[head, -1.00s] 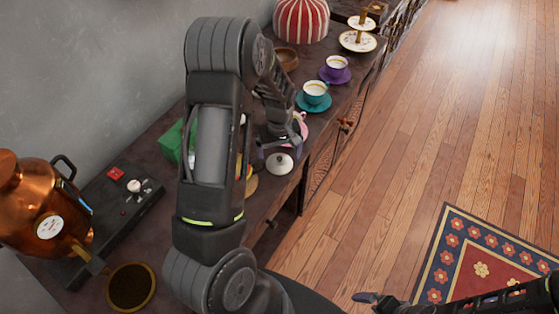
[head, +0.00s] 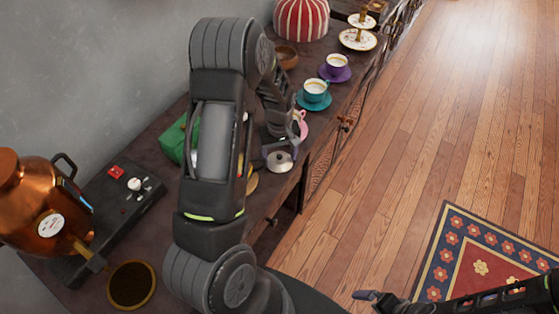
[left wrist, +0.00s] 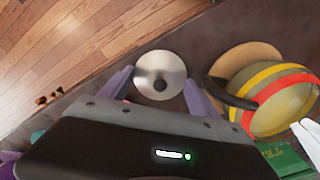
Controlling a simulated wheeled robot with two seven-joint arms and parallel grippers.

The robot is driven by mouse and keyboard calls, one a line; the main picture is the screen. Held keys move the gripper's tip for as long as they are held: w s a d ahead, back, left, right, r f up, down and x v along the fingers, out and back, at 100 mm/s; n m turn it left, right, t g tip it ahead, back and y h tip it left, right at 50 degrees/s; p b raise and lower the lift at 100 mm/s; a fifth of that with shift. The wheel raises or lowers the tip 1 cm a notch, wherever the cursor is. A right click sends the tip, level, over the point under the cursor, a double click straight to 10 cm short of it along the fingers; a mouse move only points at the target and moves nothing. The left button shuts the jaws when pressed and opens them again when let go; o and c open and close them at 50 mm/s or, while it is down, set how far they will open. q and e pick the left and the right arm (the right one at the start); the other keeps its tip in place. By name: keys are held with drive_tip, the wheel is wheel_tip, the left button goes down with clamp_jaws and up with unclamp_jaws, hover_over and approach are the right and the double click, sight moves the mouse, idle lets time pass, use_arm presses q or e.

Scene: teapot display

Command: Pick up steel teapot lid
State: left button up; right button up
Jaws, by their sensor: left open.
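The steel teapot lid (head: 280,162) is a round silver disc with a dark centre knob, near the front edge of the dark sideboard. It also shows in the left wrist view (left wrist: 160,66). My left gripper (left wrist: 158,82) is open, its two purple-grey fingers on either side of the lid. I cannot tell whether they touch it. In the head view the left gripper (head: 279,149) is just behind and over the lid, partly hidden by its own arm. My right gripper (head: 368,297) shows only in part at the bottom; its opening is unclear.
A striped pot (left wrist: 278,100) with a dark handle stands close right of the lid in the wrist view. Teal (head: 314,90) and purple-saucer cups (head: 336,66) stand farther back. A copper urn (head: 32,215) is at left.

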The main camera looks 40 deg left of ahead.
sight(279, 156)
use_arm(q)
drive_tip(key=shift+s+d, duration=0.1)
drive_tip(key=shift+s, duration=0.05)
drive_tip(key=c, duration=1.2)
drive_tip(key=shift+s+f, duration=0.1)
drive_tip(key=shift+c, duration=1)
drive_tip(key=r, duration=0.3)
drive_tip(key=r+b, duration=0.1)
drive_tip(key=r, duration=0.6)
drive_tip(key=shift+w+r, duration=0.1)
drive_tip(key=shift+w, duration=0.15)
clamp_jaws()
